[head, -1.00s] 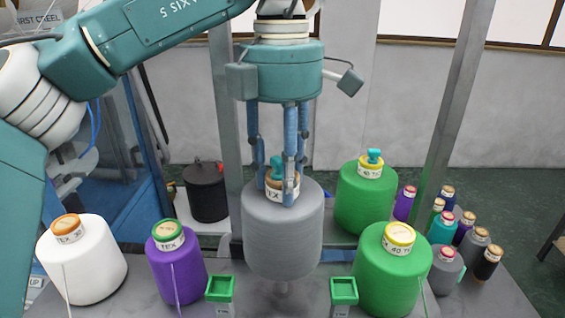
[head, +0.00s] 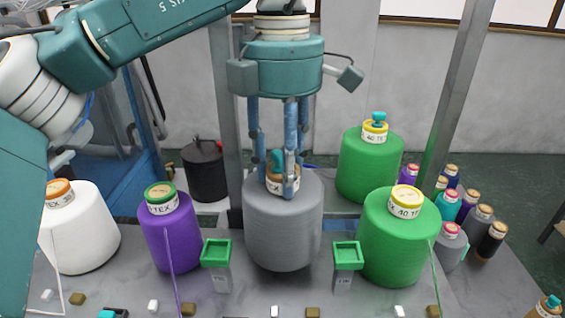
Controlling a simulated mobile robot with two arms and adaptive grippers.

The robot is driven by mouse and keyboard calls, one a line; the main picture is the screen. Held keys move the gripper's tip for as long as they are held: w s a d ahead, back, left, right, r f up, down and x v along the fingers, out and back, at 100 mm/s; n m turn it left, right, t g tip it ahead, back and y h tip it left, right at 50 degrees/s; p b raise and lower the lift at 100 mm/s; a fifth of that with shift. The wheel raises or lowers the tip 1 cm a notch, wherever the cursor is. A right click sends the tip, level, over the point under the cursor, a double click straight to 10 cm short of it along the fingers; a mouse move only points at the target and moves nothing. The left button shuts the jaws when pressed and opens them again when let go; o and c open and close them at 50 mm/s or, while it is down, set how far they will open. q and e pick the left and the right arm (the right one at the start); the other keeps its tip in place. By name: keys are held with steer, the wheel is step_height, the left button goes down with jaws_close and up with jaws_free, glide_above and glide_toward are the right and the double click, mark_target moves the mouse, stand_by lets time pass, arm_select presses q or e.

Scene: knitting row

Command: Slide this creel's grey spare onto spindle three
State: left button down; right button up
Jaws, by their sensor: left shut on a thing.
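My left gripper (head: 280,183) is shut on the top of the grey cone (head: 283,225) and holds it upright, fingers pointing down around its core. The grey cone stands in the front row between the purple cone (head: 172,235) and the front green cone (head: 398,240), third from the left. Its lower end is at about the height of the neighbouring cones' lower ends. No spindle shows below it, and whether its base touches the deck I cannot tell. My right gripper is not in view.
A white cone (head: 85,235) stands at far left. Green-topped posts (head: 216,252) and (head: 347,256) stand close on either side in front of the grey cone. Another green cone (head: 368,165) and a black pot (head: 205,172) are behind. Several small cones crowd the right.

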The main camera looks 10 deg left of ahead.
arm_select(q)
steer(key=shift+f+b, duration=1.3)
steer(key=shift+f, duration=0.65)
steer(key=c, duration=1)
jaws_free()
step_height(320, 180, up, 12)
